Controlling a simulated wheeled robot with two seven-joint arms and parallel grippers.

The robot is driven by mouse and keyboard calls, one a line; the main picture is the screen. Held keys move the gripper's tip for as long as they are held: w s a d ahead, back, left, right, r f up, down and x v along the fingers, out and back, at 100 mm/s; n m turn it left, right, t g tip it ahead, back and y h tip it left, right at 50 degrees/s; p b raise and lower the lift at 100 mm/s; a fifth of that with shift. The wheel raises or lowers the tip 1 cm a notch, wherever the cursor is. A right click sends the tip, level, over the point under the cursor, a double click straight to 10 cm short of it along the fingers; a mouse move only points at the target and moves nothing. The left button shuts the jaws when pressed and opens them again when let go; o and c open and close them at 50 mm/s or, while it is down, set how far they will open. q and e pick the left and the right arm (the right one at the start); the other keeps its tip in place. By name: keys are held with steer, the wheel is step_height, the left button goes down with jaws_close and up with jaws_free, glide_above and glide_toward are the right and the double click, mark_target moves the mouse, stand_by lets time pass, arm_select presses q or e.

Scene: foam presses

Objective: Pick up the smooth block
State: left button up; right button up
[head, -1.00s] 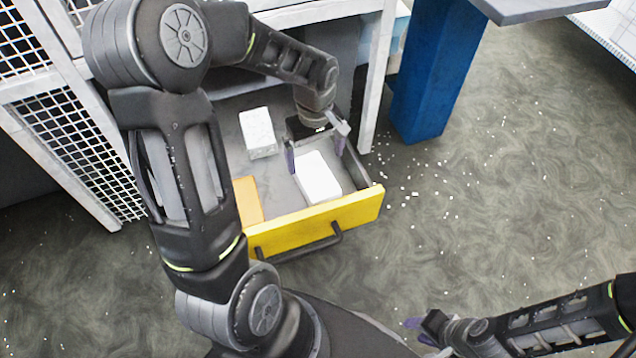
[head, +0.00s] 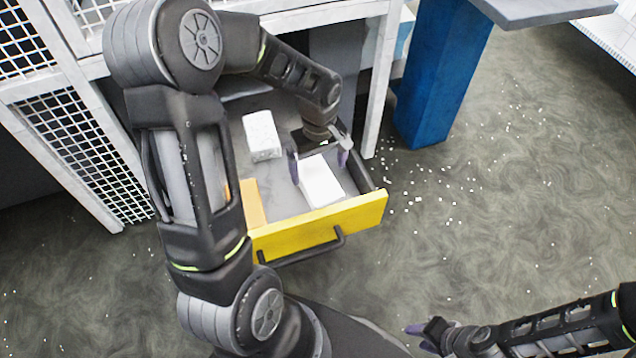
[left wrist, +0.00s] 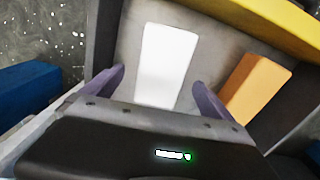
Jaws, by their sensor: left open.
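The smooth block (head: 324,186) is plain white and lies in the open yellow-fronted drawer (head: 320,227), near its right side. My left gripper (head: 318,162) is open over the rear part of this block, one purple finger to each side. In the left wrist view the smooth block (left wrist: 165,62) shows between the open fingers of my left gripper (left wrist: 158,84), with gaps on both sides. I cannot tell how far the fingertips are above the drawer floor. My right gripper (head: 422,332) is at the lower right, away from the drawer; its opening is unclear.
A speckled white block (head: 261,135) lies farther back in the drawer. An orange block (head: 252,204) lies at the drawer's front left, partly hidden by my left arm; it shows in the left wrist view (left wrist: 258,88). A blue post (head: 445,75) stands right of the drawer. White bits litter the floor.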

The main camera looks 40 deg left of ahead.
mark_target(318, 178)
arm_select(q)
steer(key=f+b, duration=0.1)
steer(key=f, duration=0.4)
steer(key=shift+s, duration=0.2)
stand_by(0.3)
steer(key=c, duration=1.4)
steer(key=shift+r, duration=0.1)
steer(key=shift+c, duration=0.2)
step_height(318, 178, up, 10)
steer(key=shift+f+p, duration=0.1)
steer(key=shift+p, duration=0.9)
